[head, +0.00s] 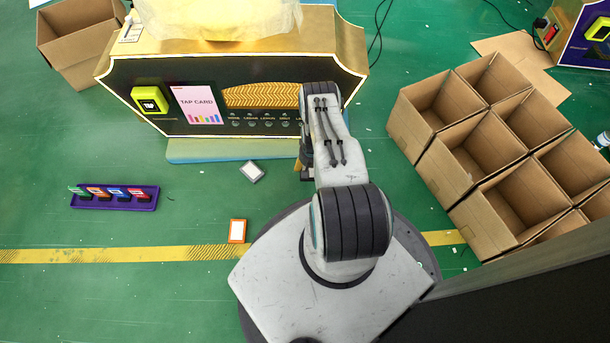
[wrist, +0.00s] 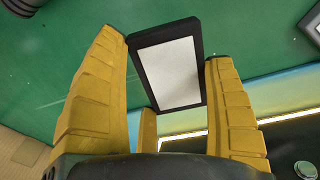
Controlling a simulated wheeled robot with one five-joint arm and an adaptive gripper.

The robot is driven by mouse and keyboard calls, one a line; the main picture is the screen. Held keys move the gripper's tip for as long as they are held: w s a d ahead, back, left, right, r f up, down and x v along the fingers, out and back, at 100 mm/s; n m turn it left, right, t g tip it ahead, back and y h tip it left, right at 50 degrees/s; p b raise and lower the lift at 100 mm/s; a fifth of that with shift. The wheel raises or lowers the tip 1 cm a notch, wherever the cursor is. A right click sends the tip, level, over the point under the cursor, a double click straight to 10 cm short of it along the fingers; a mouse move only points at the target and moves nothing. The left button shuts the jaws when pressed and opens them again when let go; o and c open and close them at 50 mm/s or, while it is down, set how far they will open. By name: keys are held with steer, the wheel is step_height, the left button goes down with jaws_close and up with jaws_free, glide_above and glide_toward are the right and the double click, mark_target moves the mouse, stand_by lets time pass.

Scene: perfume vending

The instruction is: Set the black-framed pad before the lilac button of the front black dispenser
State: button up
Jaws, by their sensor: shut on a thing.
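The black-framed pad (wrist: 172,72) has a white face and sits between the yellow fingers of my gripper (wrist: 168,85) in the wrist view. My gripper is shut on it, and the pad is tilted. In the head view my gripper (head: 305,165) is mostly hidden under my arm, close to the dispenser's front, and the pad is not visible there. The front black dispenser (head: 150,72) has a gold top and a row of small round buttons (head: 252,123) low on its face. A lilac button cannot be told apart; my arm covers the right part of the face.
A grey-framed pad (head: 252,171) and an orange-framed pad (head: 237,231) lie on the green floor. A purple tray (head: 148,204) with several coloured items lies left. Cardboard boxes (head: 445,185) stand right. A pale blue base strip (head: 215,155) runs before the dispenser.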

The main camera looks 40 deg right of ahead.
steer(key=shift+w+a+f+b, duration=0.2)
steer(key=shift+w+f+b, duration=0.35)
steer(key=shift+w, duration=0.25)
steer(key=shift+w+a+f+b, duration=0.15)
steer(key=shift+w+f+b, duration=0.25)
steer(key=shift+w+b, duration=0.3)
step_height(320, 180, down, 4)
steer(key=b, duration=0.5)
steer(key=o, duration=1)
